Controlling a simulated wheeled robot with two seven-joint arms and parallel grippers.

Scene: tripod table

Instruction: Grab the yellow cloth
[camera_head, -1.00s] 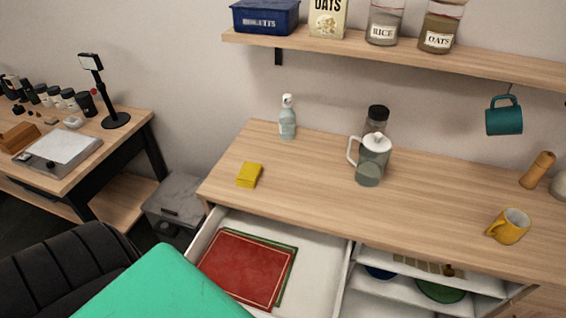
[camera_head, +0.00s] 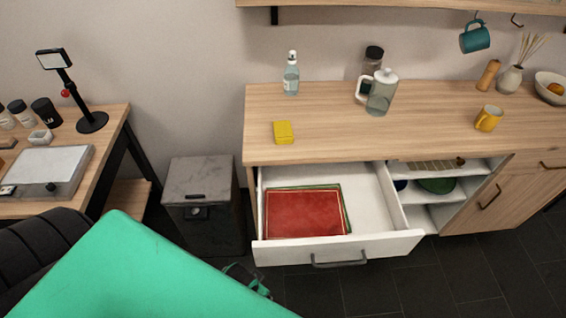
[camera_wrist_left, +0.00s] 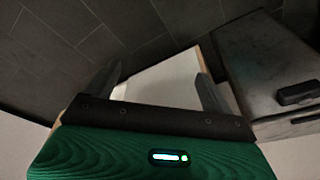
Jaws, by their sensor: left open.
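The yellow cloth (camera_head: 283,132), a small folded block, lies on the wooden counter (camera_head: 415,122) near its front left edge, above the open drawer. My left gripper (camera_wrist_left: 160,78) shows two spread fingers with nothing between them in the left wrist view. In the head view only a dark part of it shows beyond my green arm, low in front of the drawer and well apart from the cloth. The cloth is not in the left wrist view. My right gripper is in neither view.
The open drawer (camera_head: 408,243) holds red and green flat items (camera_head: 305,212). A spray bottle (camera_head: 291,78) and a pitcher (camera_head: 381,94) stand behind the cloth. A grey bin (camera_head: 203,205) stands left of the counter. The counter around the cloth is clear.

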